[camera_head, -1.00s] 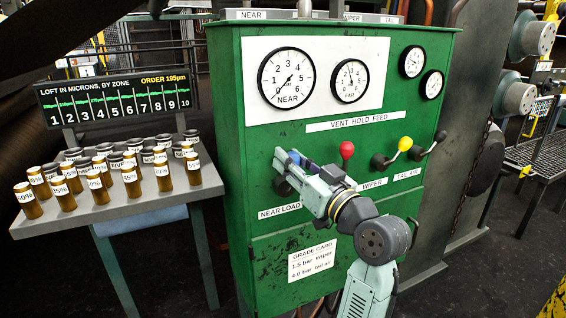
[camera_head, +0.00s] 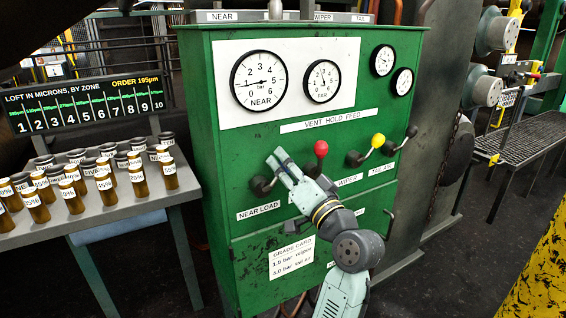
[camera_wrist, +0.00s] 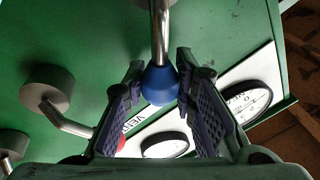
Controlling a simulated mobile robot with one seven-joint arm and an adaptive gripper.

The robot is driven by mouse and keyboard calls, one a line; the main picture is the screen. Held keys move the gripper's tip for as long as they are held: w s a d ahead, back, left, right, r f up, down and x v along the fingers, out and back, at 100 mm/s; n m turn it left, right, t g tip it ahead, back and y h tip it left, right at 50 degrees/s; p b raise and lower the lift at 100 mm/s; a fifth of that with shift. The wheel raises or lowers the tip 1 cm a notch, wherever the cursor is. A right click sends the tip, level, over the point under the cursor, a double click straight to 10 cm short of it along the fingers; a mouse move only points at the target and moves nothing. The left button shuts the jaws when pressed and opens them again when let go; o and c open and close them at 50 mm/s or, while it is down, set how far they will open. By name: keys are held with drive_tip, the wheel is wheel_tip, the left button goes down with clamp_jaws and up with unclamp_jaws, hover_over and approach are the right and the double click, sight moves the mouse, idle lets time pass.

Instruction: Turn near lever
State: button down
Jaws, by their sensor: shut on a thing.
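The near lever's dark hub (camera_head: 262,186) sits on the green panel above the NEAR LOAD label, in the head view. Its blue knob (camera_wrist: 160,84) on a metal rod (camera_wrist: 160,30) shows in the wrist view. My gripper (camera_wrist: 158,95) is shut on the blue knob, with a finger on each side. In the head view my gripper (camera_head: 279,163) is up and right of the hub and hides the knob. The NEAR gauge (camera_head: 259,82) above has its needle pointing left, close to 1.
A red-knobbed lever (camera_head: 321,149) stands just right of my gripper. Yellow-knobbed (camera_head: 378,140) and black-knobbed (camera_head: 411,131) levers are farther right.

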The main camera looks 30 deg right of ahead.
drive_tip(key=shift+f, duration=0.1)
idle(0.3)
drive_tip(key=c, duration=1.3)
unclamp_jaws()
drive_tip(key=v, duration=1.2)
drive_tip(key=shift+d, duration=0.1)
